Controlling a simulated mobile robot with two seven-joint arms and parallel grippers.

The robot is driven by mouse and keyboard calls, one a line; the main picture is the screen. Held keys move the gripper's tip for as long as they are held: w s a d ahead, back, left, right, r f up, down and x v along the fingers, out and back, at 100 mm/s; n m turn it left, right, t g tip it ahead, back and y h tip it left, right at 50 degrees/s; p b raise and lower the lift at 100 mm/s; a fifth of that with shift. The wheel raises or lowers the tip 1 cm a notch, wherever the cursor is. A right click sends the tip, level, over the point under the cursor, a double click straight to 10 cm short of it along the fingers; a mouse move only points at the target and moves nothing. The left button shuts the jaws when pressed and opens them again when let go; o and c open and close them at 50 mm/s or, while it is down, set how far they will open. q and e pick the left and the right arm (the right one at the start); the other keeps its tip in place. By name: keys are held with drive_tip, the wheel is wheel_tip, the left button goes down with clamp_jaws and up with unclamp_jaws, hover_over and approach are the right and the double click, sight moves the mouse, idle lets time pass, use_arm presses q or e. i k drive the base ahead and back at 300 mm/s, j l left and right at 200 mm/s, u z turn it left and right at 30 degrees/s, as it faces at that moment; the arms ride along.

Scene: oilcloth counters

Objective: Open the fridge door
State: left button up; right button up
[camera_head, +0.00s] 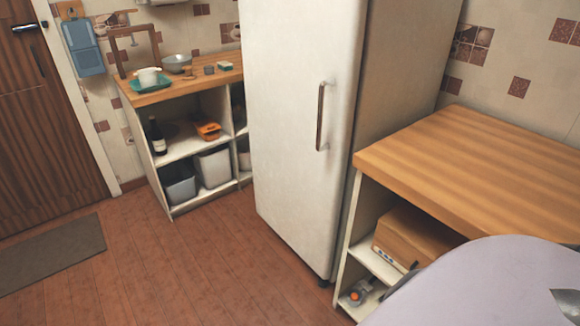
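The fridge (290,130) is a tall, off-white cabinet in the middle of the head view, its top cut off by the frame. Its front door is closed and faces left toward the open floor. A long, dark vertical handle (321,117) with light metal mounts is fixed near the door's right edge. Neither of my grippers is in view, and nothing touches the handle.
A wooden counter (480,165) with open shelves stands right of the fridge. A pale lilac rounded surface (480,285) fills the lower right corner. Another shelf counter (185,85) stands left of the fridge. The wooden floor (190,265) before the fridge is clear; a mat (50,255) lies by the brown door.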

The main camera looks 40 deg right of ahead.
sight(302, 59)
drive_tip(key=i+z, duration=0.15)
drive_tip(key=z, duration=1.55)
drive_tip(key=i+j+z, duration=0.15)
drive_tip(key=z, duration=0.25)
drive_tip(key=i+j+z, duration=0.1)
drive_tip(key=j+z, duration=0.35)
drive_tip(key=i+j+z, duration=0.15)
drive_tip(key=j, duration=0.2)
drive_tip(key=j+z, duration=0.2)
drive_tip(key=j, duration=0.15)
